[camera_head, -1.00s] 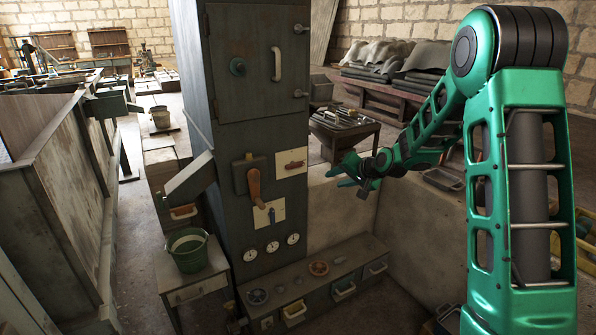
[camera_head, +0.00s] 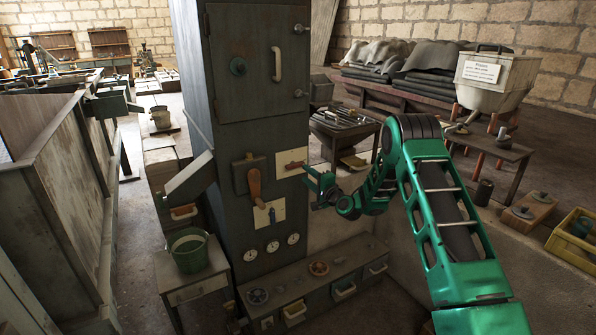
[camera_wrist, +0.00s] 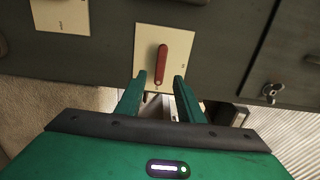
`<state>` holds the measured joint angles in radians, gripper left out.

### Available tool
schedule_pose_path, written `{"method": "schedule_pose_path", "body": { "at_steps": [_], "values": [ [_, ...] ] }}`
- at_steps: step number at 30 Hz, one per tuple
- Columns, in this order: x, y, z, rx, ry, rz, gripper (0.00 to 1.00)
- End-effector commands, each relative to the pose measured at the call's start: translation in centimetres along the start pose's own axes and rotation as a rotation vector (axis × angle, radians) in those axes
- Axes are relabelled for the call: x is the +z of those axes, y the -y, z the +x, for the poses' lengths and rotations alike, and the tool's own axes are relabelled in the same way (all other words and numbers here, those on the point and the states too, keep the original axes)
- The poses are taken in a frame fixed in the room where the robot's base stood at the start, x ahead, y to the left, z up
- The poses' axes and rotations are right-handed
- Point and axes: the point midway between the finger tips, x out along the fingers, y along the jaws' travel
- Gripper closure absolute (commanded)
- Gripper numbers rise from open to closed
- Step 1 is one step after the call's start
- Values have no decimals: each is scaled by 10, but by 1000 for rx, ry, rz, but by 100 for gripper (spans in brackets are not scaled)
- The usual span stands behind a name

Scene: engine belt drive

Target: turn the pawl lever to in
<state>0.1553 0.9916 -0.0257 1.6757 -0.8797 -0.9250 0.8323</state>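A red lever (camera_head: 292,165) sits on a cream plate (camera_head: 284,157) on the front of the grey cabinet. It also shows in the wrist view as a red lever (camera_wrist: 161,63) on its cream plate (camera_wrist: 181,41). Its markings are too small to read. My gripper (camera_head: 313,183) is just right of and below this plate in the head view. In the wrist view my gripper (camera_wrist: 160,80) is open and empty. Its two fingers point at the plate, one on either side of the lever's lower end in the picture, with no clear contact.
An orange-handled lever (camera_head: 254,184) stands left of the red one. A low ledge with handwheels (camera_head: 318,268) runs along the cabinet's foot. A green bucket (camera_head: 188,252) stands at left.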

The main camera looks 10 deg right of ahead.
Motion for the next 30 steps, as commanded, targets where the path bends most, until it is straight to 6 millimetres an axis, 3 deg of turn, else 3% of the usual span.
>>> {"method": "schedule_pose_path", "body": {
  "at_steps": [6,13,18,27,28,30],
  "values": [
    [1,0,40,-2,2,-2,66],
    [1,0,72,0,2,-2,66],
    [0,0,82,1,0,-2,66],
    [0,0,84,2,-1,-1,66],
    [0,0,84,2,-1,-1,68],
    [0,0,84,2,-1,-2,85]
  ]
}}
